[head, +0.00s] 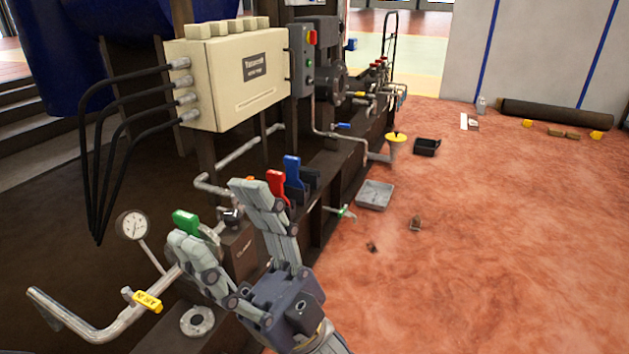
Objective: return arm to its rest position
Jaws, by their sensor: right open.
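My right gripper (222,222) comes in from the bottom middle, its fingers spread apart and empty. In the picture its fingers overlap the pipework of the dispenser. A green handle (185,222) shows just above the tip of its left finger. A red handle (277,186) and a blue handle (293,171) stand just behind and to the right of its other finger. I cannot tell whether the fingers touch any handle. My left gripper is not in view.
A beige control box (225,85) with black cables stands above the pipework. A pressure gauge (133,225) and a yellow-handled pipe (148,300) are at the left. A grey tray (375,195) and a black bin (427,147) lie on the reddish floor. The floor at right is mostly clear.

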